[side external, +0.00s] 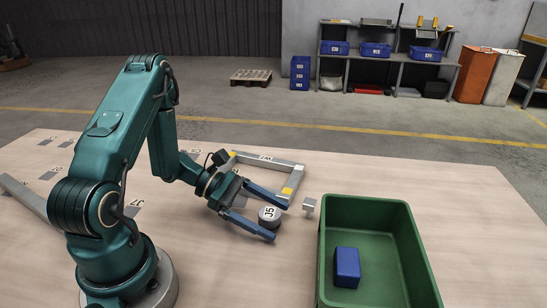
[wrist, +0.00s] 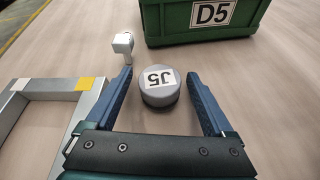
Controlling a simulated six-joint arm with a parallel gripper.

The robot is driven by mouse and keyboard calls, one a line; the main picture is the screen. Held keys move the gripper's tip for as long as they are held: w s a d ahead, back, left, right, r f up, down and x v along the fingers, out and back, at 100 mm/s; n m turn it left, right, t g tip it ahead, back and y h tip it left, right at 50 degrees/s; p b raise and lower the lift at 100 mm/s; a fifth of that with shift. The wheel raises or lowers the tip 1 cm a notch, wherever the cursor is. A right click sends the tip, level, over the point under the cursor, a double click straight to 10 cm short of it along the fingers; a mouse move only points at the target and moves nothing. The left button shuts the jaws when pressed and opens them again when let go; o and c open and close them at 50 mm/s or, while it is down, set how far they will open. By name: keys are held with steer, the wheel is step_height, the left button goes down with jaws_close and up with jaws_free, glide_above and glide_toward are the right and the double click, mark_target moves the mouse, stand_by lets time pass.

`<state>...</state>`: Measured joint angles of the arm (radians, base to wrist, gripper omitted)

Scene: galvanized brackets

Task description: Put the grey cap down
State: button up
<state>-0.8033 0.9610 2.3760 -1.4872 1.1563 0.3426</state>
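The grey cap (side external: 269,215) is a short round cylinder with a white "J5" label on top. It appears to stand upright on the wooden table. In the wrist view the cap (wrist: 159,88) sits between the two blue fingers of my gripper (wrist: 158,74), with a gap on each side. My gripper (side external: 279,221) is open and low over the table, its fingers reaching past both sides of the cap. The cap's underside is hidden.
A green bin (side external: 330,250) labelled "D5" (wrist: 212,14) stands right of the cap, with a blue block (side external: 347,267) inside. A metal frame (side external: 268,160) with yellow patches lies behind my gripper.

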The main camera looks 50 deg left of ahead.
mark_target(266, 211)
steer(key=shift+a+r, duration=0.1)
steer(key=shift+r, duration=0.05)
steer(key=v, duration=0.5)
steer(key=shift+r, duration=0.25)
step_height(266, 211, up, 6)
steer(key=s+d+r+m+g+y, duration=0.2)
steer(key=s+d+m+g+y, duration=0.2)
steer(key=s+d+m+g, duration=0.65)
steer(key=a+r+m+t+y, duration=0.1)
steer(key=m+t+y, duration=0.1)
steer(key=m, duration=0.2)
steer(key=w+r+m+t+y, duration=0.1)
steer(key=r+m+t+y, duration=0.1)
steer(key=m, duration=0.3)
steer(key=a+r+m+t+y, duration=0.1)
steer(key=m+t+y, duration=0.2)
steer(key=m+t, duration=0.1)
steer(key=shift+w+a+r, duration=0.2)
steer(key=shift+a+r, duration=0.1)
steer(key=shift+r, duration=0.1)
